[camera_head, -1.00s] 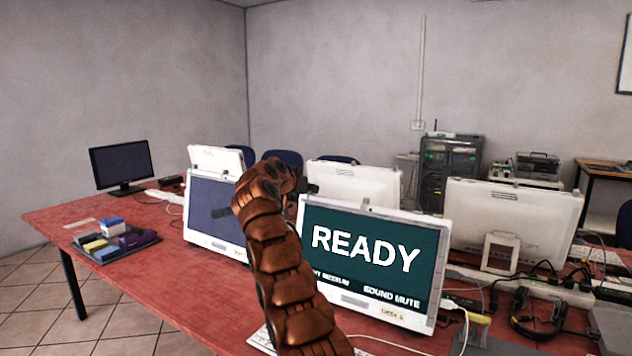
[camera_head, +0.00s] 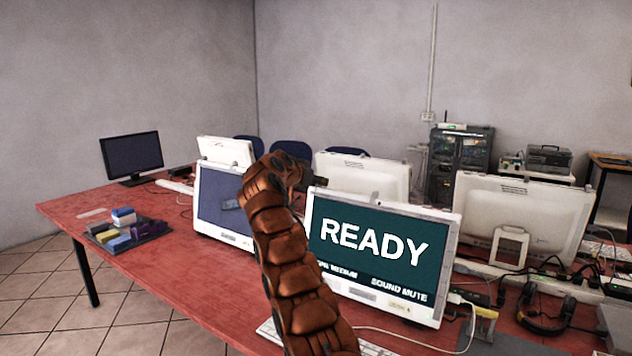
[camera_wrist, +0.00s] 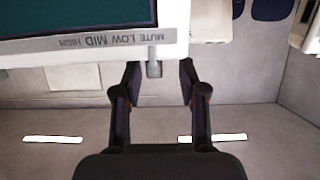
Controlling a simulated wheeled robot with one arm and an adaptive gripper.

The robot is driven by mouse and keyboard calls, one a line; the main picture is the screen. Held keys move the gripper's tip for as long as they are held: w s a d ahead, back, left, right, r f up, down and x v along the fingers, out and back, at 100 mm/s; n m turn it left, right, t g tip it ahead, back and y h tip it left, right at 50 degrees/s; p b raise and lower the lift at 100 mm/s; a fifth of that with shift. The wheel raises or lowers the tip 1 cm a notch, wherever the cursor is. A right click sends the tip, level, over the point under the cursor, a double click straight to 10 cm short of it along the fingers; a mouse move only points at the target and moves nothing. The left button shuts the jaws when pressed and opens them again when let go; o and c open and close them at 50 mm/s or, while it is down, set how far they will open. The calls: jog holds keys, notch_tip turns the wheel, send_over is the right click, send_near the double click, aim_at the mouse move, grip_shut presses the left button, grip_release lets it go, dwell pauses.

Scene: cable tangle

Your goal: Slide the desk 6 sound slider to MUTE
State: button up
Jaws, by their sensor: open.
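The desk 6 monitor (camera_head: 378,252) shows READY, with SOUND MUTE at the lower right of its screen. In the wrist view the label strip (camera_wrist: 112,43) appears upside down and reads MUTE, LOW, MID, HIGH. The grey slider knob (camera_wrist: 153,68) stands at the MUTE end of that strip. My gripper (camera_wrist: 160,72) is open, with one finger on each side of the knob. The knob is closer to the left finger, and a gap shows on both sides. In the head view my arm hides part of the monitor's left edge, and the fingers are not clear there.
A second monitor (camera_head: 222,205) stands just left of my arm. White monitors (camera_head: 520,215) stand behind. A dark tray (camera_head: 135,236) with coloured blocks lies on the red table (camera_head: 190,290). Headphones (camera_head: 545,308) and cables lie at right. The table's left part is mostly clear.

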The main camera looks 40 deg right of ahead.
jog(key=shift+s+a+r, duration=0.2)
jog(key=shift+a+r, duration=0.05)
jog(key=shift+a, duration=0.1)
jog(key=v, duration=1.1)
jog(key=shift+w+a, duration=0.1)
jog(key=shift+a, duration=0.05)
dwell(0.5)
jog(key=s+a+r+n+g+y+p, duration=0.1)
jog(key=s+a+r+n+p, duration=0.15)
jog(key=a, duration=0.25)
jog(key=s+a+r+n+g+p, duration=0.1)
jog(key=s+a+r+n+p, duration=0.1)
jog(key=a+r+n, duration=0.15)
jog(key=s+a+f+n+g+y+p, duration=0.1)
jog(key=s+a+f, duration=0.6)
jog(key=s, duration=0.8)
jog(key=s+a+f+n+g+y+p, duration=0.1)
jog(key=s+a+f+n+y+p, duration=0.2)
jog(key=s+a+f+y, duration=0.4)
jog(key=s+a+f+n+g+y+p, duration=0.1)
jog(key=s+a+f+n+y, duration=0.3)
jog(key=s+a, duration=1.2)
jog(key=s+f+p, duration=0.1)
jog(key=s+f, duration=0.1)
jog(key=s, duration=0.6)
jog(key=shift+f+n+g+p, duration=0.3)
jog(key=shift+f+g+p, duration=0.05)
jog(key=shift+f+g, duration=0.05)
